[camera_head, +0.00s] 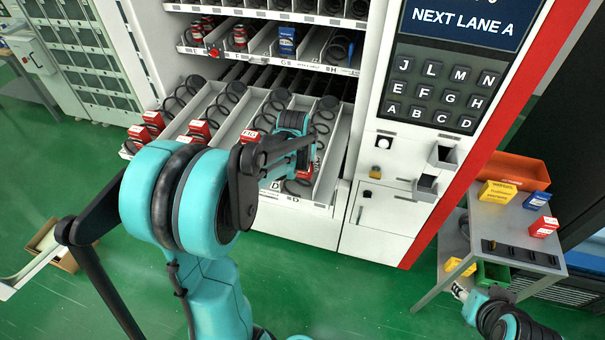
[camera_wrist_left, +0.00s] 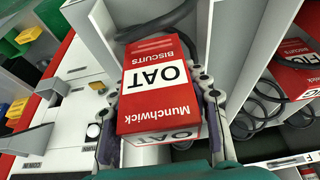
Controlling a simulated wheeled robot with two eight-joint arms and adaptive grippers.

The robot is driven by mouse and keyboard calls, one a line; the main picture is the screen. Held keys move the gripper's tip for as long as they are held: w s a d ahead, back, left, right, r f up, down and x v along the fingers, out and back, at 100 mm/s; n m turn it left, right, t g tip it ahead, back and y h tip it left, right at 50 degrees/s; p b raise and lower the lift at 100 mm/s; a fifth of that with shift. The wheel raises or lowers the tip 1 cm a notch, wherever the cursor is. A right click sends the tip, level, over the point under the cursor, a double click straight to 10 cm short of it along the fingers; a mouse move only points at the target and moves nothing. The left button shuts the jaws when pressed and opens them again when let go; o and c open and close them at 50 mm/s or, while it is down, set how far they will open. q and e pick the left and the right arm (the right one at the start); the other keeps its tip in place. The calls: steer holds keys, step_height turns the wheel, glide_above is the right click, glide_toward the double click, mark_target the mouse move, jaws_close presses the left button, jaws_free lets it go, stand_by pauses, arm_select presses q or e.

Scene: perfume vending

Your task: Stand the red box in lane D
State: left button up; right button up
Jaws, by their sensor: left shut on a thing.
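The red box (camera_wrist_left: 160,95), with a white label reading OAT, is between both fingers of my left gripper (camera_wrist_left: 158,112) in the left wrist view. In the head view only a bit of its red side (camera_head: 305,173) shows. My left gripper (camera_head: 300,160) is over the front of the right-hand lanes of the pulled-out tray, near the letter D on the front edge. Pale lane walls and a black coil (camera_wrist_left: 185,12) are close around the box. I cannot tell whether its base touches the lane floor. My right gripper (camera_head: 476,294) is low at the right, its fingers unclear.
Other red boxes (camera_head: 198,130) stand in lanes to the left. The wrist view shows a neighbouring red box (camera_wrist_left: 293,65). A grey side table (camera_head: 490,228) at the right holds an orange bin (camera_head: 518,170) and a yellow box (camera_head: 497,191). The green floor in front is mostly clear.

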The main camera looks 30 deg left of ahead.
mark_target(302, 174)
arm_select(q)
steer(key=shift+s+a+f, duration=0.3)
steer(key=shift+s+f, duration=0.05)
steer(key=shift+s, duration=0.05)
step_height(302, 174, down, 4)
steer(key=shift+w+r+b, duration=0.1)
steer(key=shift+b, duration=0.4)
steer(key=o, duration=0.9)
steer(key=shift+o, duration=0.2)
